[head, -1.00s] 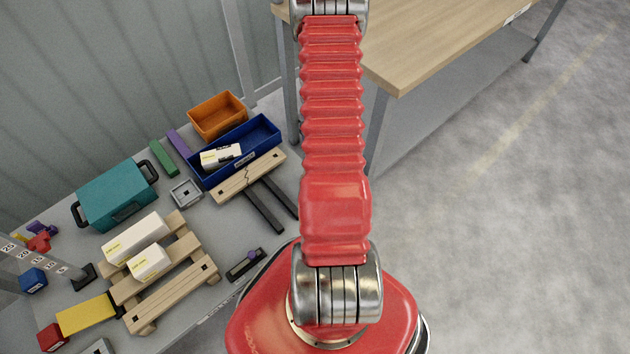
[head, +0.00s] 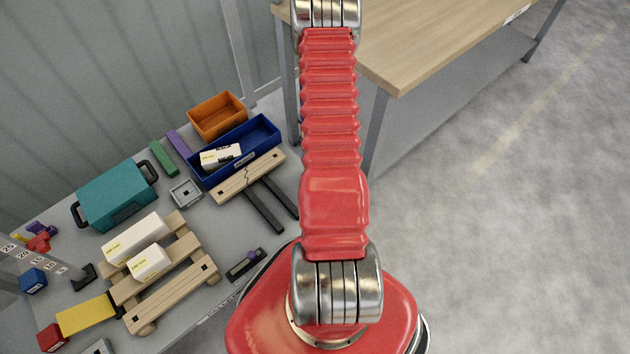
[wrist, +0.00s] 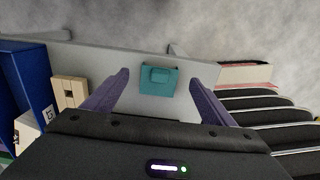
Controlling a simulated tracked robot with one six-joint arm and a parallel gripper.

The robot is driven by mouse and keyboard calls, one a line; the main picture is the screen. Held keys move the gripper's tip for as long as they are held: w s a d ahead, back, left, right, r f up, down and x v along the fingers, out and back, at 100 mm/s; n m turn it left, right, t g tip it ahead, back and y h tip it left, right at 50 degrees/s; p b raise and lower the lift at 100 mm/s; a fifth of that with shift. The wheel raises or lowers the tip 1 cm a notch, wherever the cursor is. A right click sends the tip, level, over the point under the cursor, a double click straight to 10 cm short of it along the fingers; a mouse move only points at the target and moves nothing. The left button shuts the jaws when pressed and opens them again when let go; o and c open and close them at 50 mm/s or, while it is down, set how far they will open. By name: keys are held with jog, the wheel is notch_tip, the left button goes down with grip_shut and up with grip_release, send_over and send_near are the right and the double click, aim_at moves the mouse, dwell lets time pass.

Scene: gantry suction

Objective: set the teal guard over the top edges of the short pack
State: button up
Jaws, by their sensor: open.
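The teal guard (wrist: 158,88) is a small teal piece with a raised block on it, on a grey surface in the wrist view. My gripper (wrist: 159,77) is open, its purple fingers apart on either side of the guard in that view. Nothing is held between them; how far off the guard lies is hard to tell. In the head view the short pack (head: 149,262) is a small white box on the wooden pallet, beside a longer white pack (head: 135,239). My gripper is out of the head view.
A teal case with black handles (head: 117,195) stands behind the pallet (head: 173,290). A blue bin (head: 268,130) holding a white box and an orange bin (head: 217,118) stand farther back. Dark rollers (wrist: 262,118) lie at right in the wrist view.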

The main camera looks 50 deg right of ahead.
jog(key=shift+f, duration=2)
jog(key=shift+a, duration=0.1)
jog(key=shift+c, duration=0.4)
jog(key=c, duration=1)
jog(key=shift+r, duration=0.2)
jog(key=shift+c, duration=0.2)
notch_tip(320, 180, up, 10)
jog(key=shift+f, duration=0.15)
jog(key=shift+w, duration=0.1)
